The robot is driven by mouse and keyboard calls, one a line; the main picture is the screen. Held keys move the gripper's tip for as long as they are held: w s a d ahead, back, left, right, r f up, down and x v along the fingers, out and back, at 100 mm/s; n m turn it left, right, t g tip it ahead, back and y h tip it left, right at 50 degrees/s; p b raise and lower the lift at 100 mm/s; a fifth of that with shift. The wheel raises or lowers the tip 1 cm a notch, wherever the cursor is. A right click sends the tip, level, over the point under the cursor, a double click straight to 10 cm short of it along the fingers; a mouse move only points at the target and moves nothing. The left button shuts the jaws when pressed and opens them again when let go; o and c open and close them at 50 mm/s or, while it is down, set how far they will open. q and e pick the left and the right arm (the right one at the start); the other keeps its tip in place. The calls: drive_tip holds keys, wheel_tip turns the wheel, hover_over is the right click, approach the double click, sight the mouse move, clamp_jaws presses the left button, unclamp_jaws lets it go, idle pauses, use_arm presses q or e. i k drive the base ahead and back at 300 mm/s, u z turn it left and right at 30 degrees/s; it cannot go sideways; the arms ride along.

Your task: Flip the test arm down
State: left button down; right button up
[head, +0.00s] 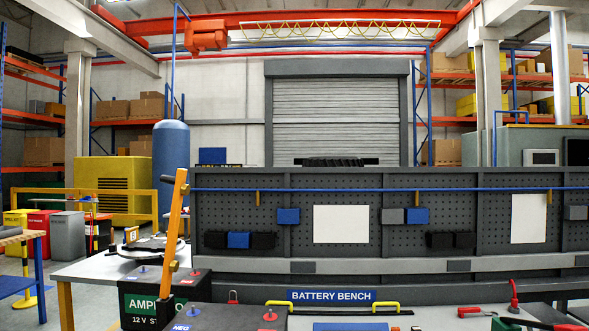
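An orange arm (174,229), which looks like the test arm, stands nearly upright at the left end of the bench, leaning slightly right at its top. Neither of my grippers is in view.
The bench sign (332,295) reads "BATTERY BENCH". A dark battery top with a red terminal (270,316) and a blue terminal sits at the front. Yellow handles (372,306) and red-handled tools (480,312) lie to the right. A dark pegboard (390,216) stands behind.

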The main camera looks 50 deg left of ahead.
sight(171, 266)
drive_tip(key=z, duration=1.5)
drive_tip(key=k, duration=2.05)
drive_tip(key=u, duration=1.2)
